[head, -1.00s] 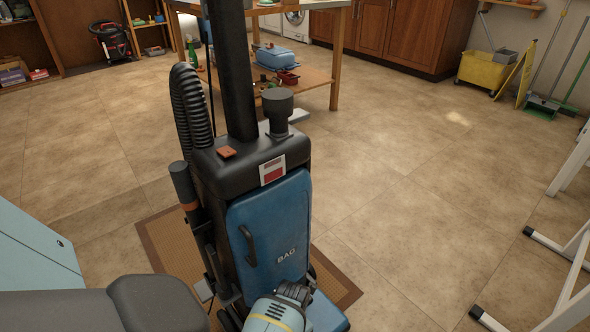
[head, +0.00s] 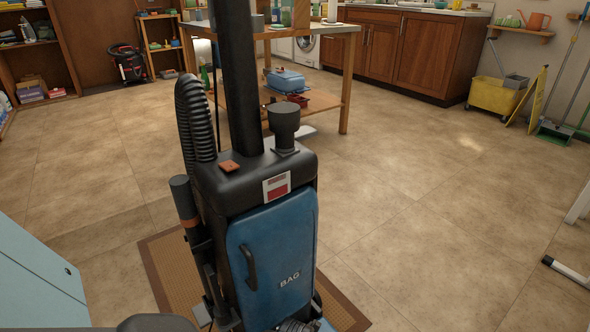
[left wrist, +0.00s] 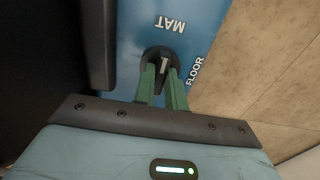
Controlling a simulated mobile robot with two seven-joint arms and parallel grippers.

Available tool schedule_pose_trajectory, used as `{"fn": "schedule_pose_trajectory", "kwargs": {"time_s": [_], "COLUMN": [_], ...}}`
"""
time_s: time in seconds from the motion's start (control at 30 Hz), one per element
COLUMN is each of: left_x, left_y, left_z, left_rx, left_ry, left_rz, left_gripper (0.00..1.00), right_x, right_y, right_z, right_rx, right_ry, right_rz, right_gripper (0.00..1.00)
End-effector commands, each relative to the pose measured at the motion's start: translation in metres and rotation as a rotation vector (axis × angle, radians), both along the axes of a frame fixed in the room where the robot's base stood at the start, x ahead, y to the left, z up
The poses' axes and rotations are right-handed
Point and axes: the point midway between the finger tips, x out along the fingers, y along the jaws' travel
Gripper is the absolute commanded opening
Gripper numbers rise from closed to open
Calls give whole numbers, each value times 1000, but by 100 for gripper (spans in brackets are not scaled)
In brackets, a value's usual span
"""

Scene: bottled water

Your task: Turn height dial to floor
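The upright vacuum (head: 272,250), with a blue bag door marked BAG, stands on a brown-bordered mat (head: 165,275) in the head view. In the left wrist view, the dark round height dial (left wrist: 146,53) with a pale mark sits on a blue panel. The label MAT, upside down, is above it and FLOOR is to its right. My left gripper (left wrist: 162,72) has its two green fingers close together at the dial, one on each side of its middle. Whether they press on it cannot be told. The dial is out of sight in the head view. My right gripper is not in view.
A wooden table (head: 347,80) with a lower shelf stands behind the vacuum. A yellow mop bucket (head: 495,95) and wet-floor sign (head: 528,97) are at the back right. A light blue panel (head: 35,280) is at left.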

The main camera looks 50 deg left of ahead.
Motion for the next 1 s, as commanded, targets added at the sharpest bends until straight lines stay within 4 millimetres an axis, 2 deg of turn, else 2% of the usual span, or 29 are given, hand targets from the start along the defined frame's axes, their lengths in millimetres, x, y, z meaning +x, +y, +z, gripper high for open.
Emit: {"fn": "schedule_pose_trajectory", "kwargs": {"time_s": [0.47, 0.67, 1.0], "left_x": [0, 0, 0], "left_y": [0, 0, 0], "left_z": [0, 1, 1], "left_rx": [0, 0, 0], "left_ry": [1, 2, 2], "left_rz": [-68, -202, -519], "left_gripper": [0, 0, 0], "right_x": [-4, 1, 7], "right_y": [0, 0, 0], "right_z": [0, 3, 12], "right_rx": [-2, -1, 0], "right_ry": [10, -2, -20], "right_rz": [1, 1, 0], "right_gripper": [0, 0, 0]}}
